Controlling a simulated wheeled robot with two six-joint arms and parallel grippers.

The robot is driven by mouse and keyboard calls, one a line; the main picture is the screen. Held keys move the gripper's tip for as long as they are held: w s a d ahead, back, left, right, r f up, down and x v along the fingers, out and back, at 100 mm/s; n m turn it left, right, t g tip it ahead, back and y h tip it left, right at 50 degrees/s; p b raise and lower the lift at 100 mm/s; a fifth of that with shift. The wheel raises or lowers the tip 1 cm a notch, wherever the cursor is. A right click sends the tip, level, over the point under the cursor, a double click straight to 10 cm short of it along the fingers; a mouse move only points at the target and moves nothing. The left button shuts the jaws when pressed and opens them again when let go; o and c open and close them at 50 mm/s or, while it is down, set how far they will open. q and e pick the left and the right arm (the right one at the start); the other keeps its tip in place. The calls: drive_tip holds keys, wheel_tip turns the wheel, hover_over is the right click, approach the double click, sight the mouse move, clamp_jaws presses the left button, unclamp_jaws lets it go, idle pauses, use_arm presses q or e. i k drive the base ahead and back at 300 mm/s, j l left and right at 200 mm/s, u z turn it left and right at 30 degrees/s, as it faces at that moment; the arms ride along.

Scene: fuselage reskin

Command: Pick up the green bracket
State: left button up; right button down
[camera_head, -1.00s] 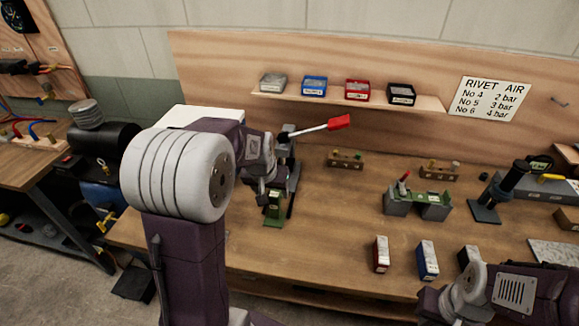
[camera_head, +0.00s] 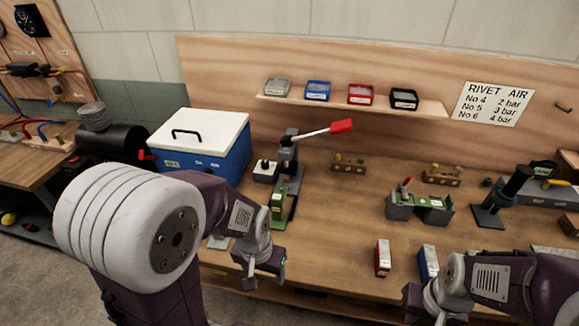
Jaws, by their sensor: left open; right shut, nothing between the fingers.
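A green upright piece (camera_head: 278,204) with a pale label stands at the front of the grey lever press (camera_head: 287,160), which has a red-tipped handle. A second green piece (camera_head: 432,202) lies on a grey fixture (camera_head: 401,210) at the right middle of the bench. I cannot tell for certain which is the green bracket. My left gripper (camera_head: 264,276) is open and empty, near the bench's front edge, in front of the first green piece and apart from it. My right gripper (camera_head: 424,306) is shut and empty at the lower right, partly hidden by its arm.
A blue cooler (camera_head: 198,158) with a white lid stands left of the press. A red box (camera_head: 382,257) and a blue box (camera_head: 428,262) stand near the front edge. A black stand (camera_head: 495,200) is at right. The bench between press and fixture is clear.

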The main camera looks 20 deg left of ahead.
sight(277, 220)
drive_tip(key=k+u, duration=0.15)
drive_tip(key=u, duration=0.55)
drive_tip(key=j, duration=2)
